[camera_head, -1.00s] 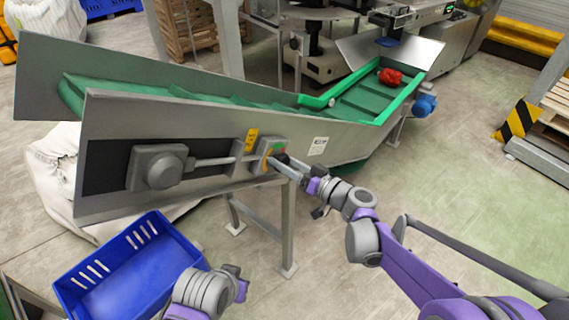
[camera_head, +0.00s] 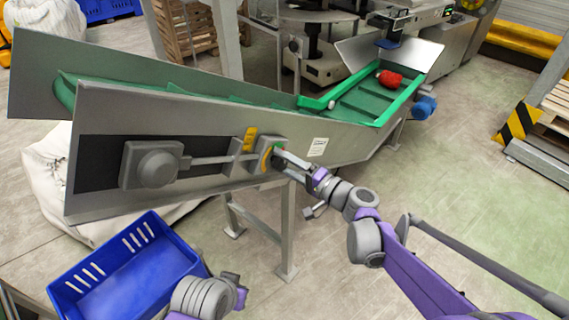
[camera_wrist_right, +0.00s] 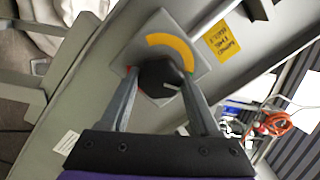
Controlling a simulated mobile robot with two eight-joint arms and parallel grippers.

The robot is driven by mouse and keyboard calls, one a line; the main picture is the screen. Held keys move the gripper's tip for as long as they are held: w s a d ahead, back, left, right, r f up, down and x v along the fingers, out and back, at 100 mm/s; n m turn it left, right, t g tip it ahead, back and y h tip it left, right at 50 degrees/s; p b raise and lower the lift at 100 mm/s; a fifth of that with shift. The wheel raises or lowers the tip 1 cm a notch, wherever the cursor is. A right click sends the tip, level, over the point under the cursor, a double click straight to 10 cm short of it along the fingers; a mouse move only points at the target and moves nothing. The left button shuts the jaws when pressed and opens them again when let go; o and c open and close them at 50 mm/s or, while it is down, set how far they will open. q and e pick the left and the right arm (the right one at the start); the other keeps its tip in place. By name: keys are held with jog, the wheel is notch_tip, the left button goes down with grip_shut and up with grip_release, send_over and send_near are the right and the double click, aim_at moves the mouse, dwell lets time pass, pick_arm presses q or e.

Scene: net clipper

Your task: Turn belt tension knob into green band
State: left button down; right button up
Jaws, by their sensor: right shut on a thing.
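The belt tension knob (camera_wrist_right: 158,76) is dark and faceted, with a pale pointer line. It sits on a grey dial plate (camera_wrist_right: 192,27) on the side of the conveyor (camera_head: 210,120). A yellow band (camera_wrist_right: 172,44) curves around the knob. A sliver of red shows beside one finger, and a little of the green band (camera_head: 281,148) shows in the head view; the rest is hidden. My right gripper (camera_wrist_right: 160,80) is shut on the knob, one finger on each side. My left gripper (camera_head: 240,290) is low beside the blue crate; its jaws are unclear.
The blue crate (camera_head: 62,289) stands at the lower left, with a white sack (camera_head: 52,190) behind it. A red lump (camera_head: 390,78) lies on the green belt (camera_head: 360,99). Conveyor legs (camera_head: 287,240) stand below the dial.

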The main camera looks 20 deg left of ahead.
jog(key=m+b, duration=0.1)
jog(key=m, duration=0.4)
dwell(0.5)
jog(key=o, duration=1.4)
jog(key=shift+c, duration=0.2)
jog(key=shift+d, duration=0.1)
jog(key=v, duration=1)
jog(key=shift+s+d, duration=0.2)
jog(key=shift+d, duration=0.05)
